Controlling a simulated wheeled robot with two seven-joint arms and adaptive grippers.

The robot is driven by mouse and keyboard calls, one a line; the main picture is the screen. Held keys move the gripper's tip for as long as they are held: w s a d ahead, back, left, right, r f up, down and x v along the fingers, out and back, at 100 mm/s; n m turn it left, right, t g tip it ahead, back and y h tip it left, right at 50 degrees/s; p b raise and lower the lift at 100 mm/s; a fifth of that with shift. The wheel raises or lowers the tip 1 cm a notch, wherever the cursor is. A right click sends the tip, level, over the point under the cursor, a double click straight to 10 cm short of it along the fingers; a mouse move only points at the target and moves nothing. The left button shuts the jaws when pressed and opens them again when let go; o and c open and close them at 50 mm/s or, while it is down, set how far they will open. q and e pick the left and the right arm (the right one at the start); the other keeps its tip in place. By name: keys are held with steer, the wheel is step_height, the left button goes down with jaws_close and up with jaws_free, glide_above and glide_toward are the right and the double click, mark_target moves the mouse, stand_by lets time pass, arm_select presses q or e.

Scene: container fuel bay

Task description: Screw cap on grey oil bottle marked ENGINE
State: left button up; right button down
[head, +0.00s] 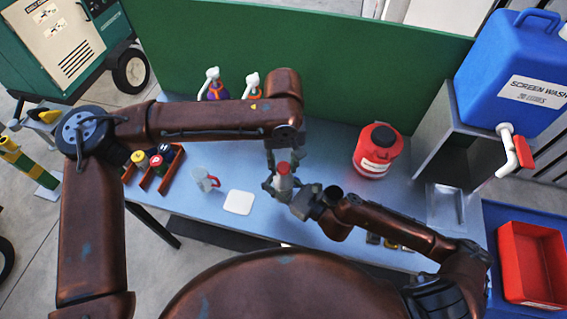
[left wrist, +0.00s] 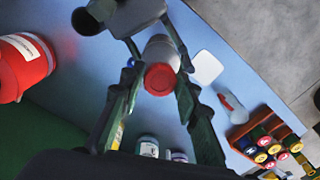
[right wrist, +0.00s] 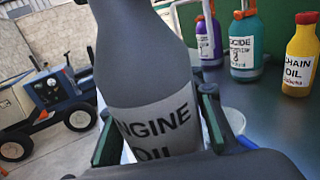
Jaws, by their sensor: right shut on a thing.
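The grey oil bottle (right wrist: 150,50), its white label partly reading ENGINE OIL, is held by my right gripper (right wrist: 158,128), whose fingers lie on both sides of it. The bottle's top is out of the right wrist view. In the head view my right gripper (head: 293,197) holds the bottle above the bench. A red cap (left wrist: 159,79) sits at the mouth of the bottle (left wrist: 161,50); I cannot tell how tightly. My left gripper (left wrist: 157,88) is open, its fingers on either side of the cap with gaps visible. The cap (head: 283,168) also shows in the head view.
A red container (head: 378,150) stands on the bench (head: 325,222) to the right. A clear mug (head: 205,180), a white square (head: 239,202) and a rack of coloured-cap bottles (head: 167,178) lie left. Spray bottles (head: 213,84) stand by the green panel (head: 355,65).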

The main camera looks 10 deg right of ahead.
arm_select(q)
jaws_close()
steer(key=m, duration=0.5)
steer(key=shift+m, duration=0.3)
steer(key=m, duration=0.7)
steer(key=shift+a, duration=0.1)
stand_by(0.3)
steer(key=shift+o, duration=2.2)
jaws_free()
